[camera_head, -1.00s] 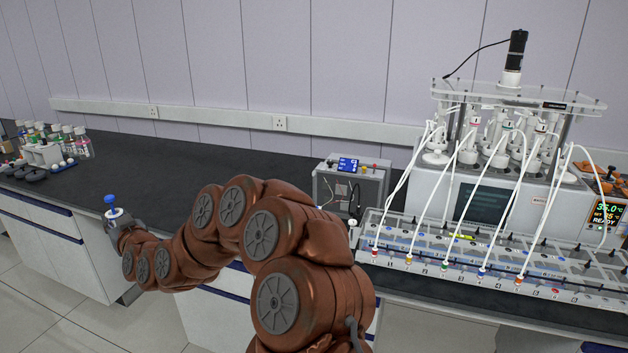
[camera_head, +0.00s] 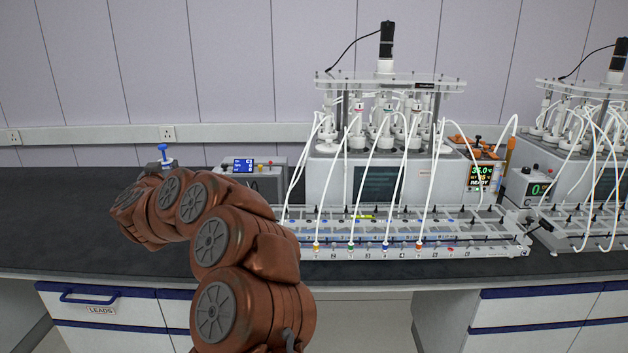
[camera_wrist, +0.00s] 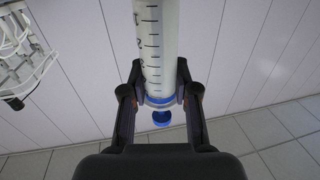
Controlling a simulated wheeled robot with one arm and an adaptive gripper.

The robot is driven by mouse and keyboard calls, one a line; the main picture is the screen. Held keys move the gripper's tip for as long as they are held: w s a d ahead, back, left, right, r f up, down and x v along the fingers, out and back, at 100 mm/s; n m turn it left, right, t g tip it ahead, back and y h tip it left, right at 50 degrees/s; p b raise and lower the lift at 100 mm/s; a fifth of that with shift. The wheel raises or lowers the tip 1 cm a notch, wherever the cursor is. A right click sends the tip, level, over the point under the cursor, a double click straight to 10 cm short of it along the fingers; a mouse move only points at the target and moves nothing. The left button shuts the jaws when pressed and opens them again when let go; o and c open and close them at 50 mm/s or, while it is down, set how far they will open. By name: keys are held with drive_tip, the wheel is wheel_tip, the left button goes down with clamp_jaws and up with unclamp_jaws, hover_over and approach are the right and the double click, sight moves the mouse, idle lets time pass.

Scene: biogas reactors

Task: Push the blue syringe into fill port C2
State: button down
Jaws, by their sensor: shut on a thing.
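The blue syringe has a clear, marked barrel, and in the wrist view the barrel (camera_wrist: 157,45) runs out of the top of the picture, hiding its tip. Its blue flange and knob sit low between my fingers. My gripper (camera_wrist: 160,98) is shut on the syringe. In the head view the blue syringe's plunger (camera_head: 163,152) points up above my arm's far end, near the back wall at left; my fingers are mostly hidden there. The long port rack (camera_head: 440,247) lies along the bench with several tubes plugged in. I cannot make out which port is C2.
A second reactor unit (camera_head: 575,190) stands at right. The black bench top (camera_head: 50,215) at left is clear. A drawer marked LEADS (camera_head: 102,310) is below.

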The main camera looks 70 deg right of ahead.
drive_tip(key=s+d+f+m+g+h+b, duration=0.1)
drive_tip(key=s+d+m+g+h+b, duration=0.15)
drive_tip(key=s+d+m+g, duration=0.85)
drive_tip(key=s+d+f+g+b, duration=0.1)
drive_tip(key=s+d+g, duration=0.1)
drive_tip(key=s+d, duration=0.45)
drive_tip(key=s+d+f+g+b, duration=0.1)
drive_tip(key=s+d+f+g, duration=0.15)
drive_tip(key=s, duration=0.75)
drive_tip(key=s+d+f+g, duration=0.1)
drive_tip(key=s+d, duration=0.4)
drive_tip(key=s, duration=0.3)
drive_tip(key=shift+y, duration=0.25)
drive_tip(key=f+b, duration=0.4)
drive_tip(key=b, duration=0.1)
drive_tip(key=shift+s+a+f, duration=0.1)
drive_tip(key=shift+a+f, duration=0.15)
drive_tip(key=shift+f, duration=0.1)
drive_tip(key=shift+a+f+p, duration=0.15)
drive_tip(key=shift+f+p, duration=0.1)
drive_tip(key=shift+p, duration=0.15)
drive_tip(key=shift+f, duration=0.75)
idle(0.5)
drive_tip(key=c, duration=0.8)
unclamp_jaws()
